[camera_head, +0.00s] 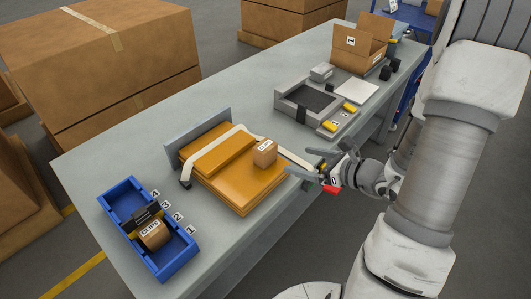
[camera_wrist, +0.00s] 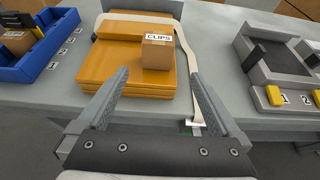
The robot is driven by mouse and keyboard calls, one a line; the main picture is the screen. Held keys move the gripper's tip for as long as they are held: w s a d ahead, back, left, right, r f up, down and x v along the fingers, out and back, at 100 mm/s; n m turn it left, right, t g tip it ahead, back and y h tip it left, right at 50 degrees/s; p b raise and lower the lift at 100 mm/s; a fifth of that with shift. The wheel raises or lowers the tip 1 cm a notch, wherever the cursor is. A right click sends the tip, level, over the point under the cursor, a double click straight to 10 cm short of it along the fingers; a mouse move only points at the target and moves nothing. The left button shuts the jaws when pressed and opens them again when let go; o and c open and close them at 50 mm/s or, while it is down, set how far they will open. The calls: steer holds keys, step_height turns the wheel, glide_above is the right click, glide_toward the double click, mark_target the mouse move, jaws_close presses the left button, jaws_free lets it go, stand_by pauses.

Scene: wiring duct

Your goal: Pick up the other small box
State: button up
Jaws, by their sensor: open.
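A small brown cardboard box labelled CLIPS (camera_head: 265,152) sits on a stack of orange panels (camera_head: 225,172) near their right side. It also shows in the wrist view (camera_wrist: 158,51), ahead of my fingers and between their directions. A second small brown box labelled CLIPS (camera_head: 152,234) lies in the blue bin (camera_head: 176,262), beside a dark block. My gripper (camera_head: 305,169) is open and empty, to the right of the box on the panels and apart from it. In the wrist view my gripper (camera_wrist: 160,85) shows both fingers spread wide.
A pale strap (camera_head: 295,158) runs over the panels. A grey upright plate (camera_head: 205,132) stands behind them. A grey tray fixture (camera_head: 305,100) with yellow parts and an open carton (camera_head: 362,45) stand farther along the grey table (camera_head: 95,157). Bare tabletop lies between bin and panels.

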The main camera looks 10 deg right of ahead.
mark_target(271, 153)
steer(key=x, duration=0.8)
steer(key=shift+w+a+f, duration=0.2)
steer(key=shift+w+a, duration=0.05)
steer(key=shift+x, duration=2.7)
steer(key=shift+s+a+r, duration=0.1)
steer(key=c, duration=1.3)
